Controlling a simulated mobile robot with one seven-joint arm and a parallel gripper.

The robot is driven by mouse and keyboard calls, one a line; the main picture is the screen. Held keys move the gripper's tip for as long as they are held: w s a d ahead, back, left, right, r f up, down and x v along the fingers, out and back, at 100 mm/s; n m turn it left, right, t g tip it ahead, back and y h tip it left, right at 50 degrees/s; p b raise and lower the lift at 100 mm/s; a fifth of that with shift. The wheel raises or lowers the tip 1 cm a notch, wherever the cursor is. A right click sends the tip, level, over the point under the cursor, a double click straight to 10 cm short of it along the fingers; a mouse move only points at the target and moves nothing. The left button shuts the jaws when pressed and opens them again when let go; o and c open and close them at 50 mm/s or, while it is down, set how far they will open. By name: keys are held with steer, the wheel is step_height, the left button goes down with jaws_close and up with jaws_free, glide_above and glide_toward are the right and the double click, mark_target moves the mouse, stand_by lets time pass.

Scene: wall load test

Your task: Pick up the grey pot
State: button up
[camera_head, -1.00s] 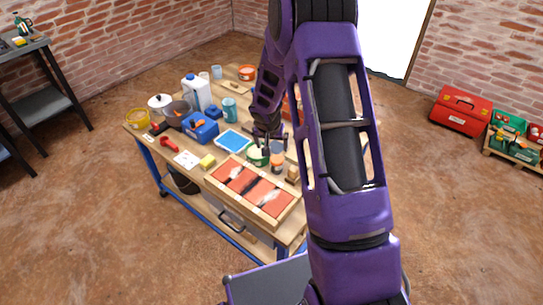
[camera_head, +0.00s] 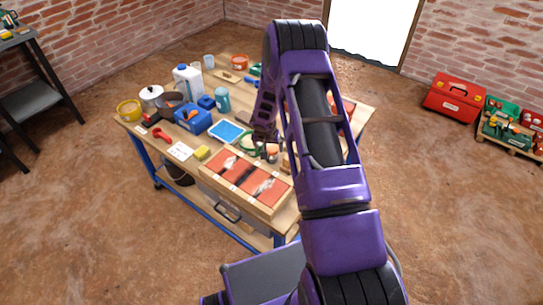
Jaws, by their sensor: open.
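My gripper (camera_head: 264,136) is over the front right part of the workbench, low among small paint pots. It is open, and its fingertips are small and partly hidden. A green-rimmed pot (camera_head: 250,143) and an orange-banded pot (camera_head: 271,151) stand close to it. I cannot clearly make out a grey pot beside them; my forearm hides part of that area. At the left back stand a pale lidded pot (camera_head: 150,94) and a dark grey-brown pan (camera_head: 170,101), both well away from my gripper.
A wooden frame with red panels (camera_head: 247,181) lies along the bench's front edge. A blue tray (camera_head: 226,131), blue toolbox (camera_head: 193,119), teal mug (camera_head: 222,99) and white jug (camera_head: 188,82) crowd the bench. A red toolbox (camera_head: 454,102) sits on the floor at right.

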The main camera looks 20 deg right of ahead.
mark_target(271, 150)
steer(key=x, duration=0.3)
steer(key=shift+s+d+f, duration=0.2)
steer(key=shift+d+f, duration=0.1)
steer(key=shift+f, duration=0.15)
steer(key=shift+w+d+f, duration=0.1)
steer(key=shift+w+f, duration=0.15)
steer(key=shift+f, duration=0.2)
steer(key=shift+c, duration=0.4)
steer(key=c, duration=1.3)
step_height(271, 150, up, 10)
steer(key=shift+r+p, duration=0.1)
steer(key=shift+p, duration=0.45)
